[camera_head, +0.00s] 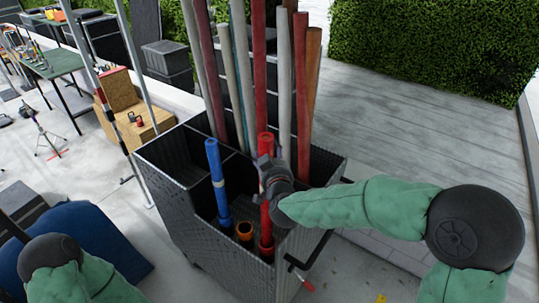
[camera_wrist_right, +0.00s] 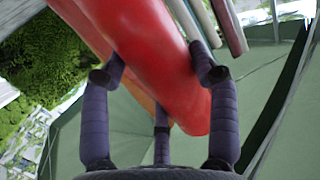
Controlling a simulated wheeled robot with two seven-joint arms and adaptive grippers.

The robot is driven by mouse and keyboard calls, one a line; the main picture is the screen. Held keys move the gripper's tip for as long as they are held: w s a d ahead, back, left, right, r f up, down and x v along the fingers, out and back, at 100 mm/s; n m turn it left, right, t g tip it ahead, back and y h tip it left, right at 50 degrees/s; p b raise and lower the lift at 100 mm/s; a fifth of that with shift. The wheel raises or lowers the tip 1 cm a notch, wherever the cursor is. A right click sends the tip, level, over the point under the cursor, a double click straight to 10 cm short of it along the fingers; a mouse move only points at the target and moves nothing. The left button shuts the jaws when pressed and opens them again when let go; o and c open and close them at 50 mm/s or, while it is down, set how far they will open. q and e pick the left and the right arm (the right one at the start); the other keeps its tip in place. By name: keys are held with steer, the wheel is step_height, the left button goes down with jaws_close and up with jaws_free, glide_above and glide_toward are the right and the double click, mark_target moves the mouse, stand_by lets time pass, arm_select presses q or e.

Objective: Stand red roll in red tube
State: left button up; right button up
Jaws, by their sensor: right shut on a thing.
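The red roll (camera_head: 265,150) stands upright at the front right of a grey cart (camera_head: 185,215). My right gripper (camera_head: 268,178) is shut around it from the right, below its top end. The red roll also fills the middle of the right wrist view (camera_wrist_right: 165,60), between the dark fingers (camera_wrist_right: 160,85). Below the gripper, the red tube (camera_head: 266,230) shows in the front compartment, in line with the roll. The gripper covers part of this line, so I cannot tell how deep the roll sits. My left gripper is out of view; only its arm shows at lower left.
A blue roll (camera_head: 215,165) stands in a blue tube left of the red one. An orange-rimmed tube (camera_head: 245,231) stands open between them. Tall rolls (camera_head: 301,80) rise close behind. The cart's left compartment looks empty. Paved floor (camera_head: 420,120) is clear at right.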

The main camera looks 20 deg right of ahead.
step_height(320, 180, down, 12)
steer(key=b, duration=0.9)
steer(key=shift+r+b, duration=0.25)
steer(key=shift+b, duration=0.05)
stand_by(1.1)
steer(key=shift+f+b, duration=0.35)
stand_by(0.6)
steer(key=o, duration=1.8)
steer(key=shift+c, duration=0.2)
steer(key=shift+f, duration=0.1)
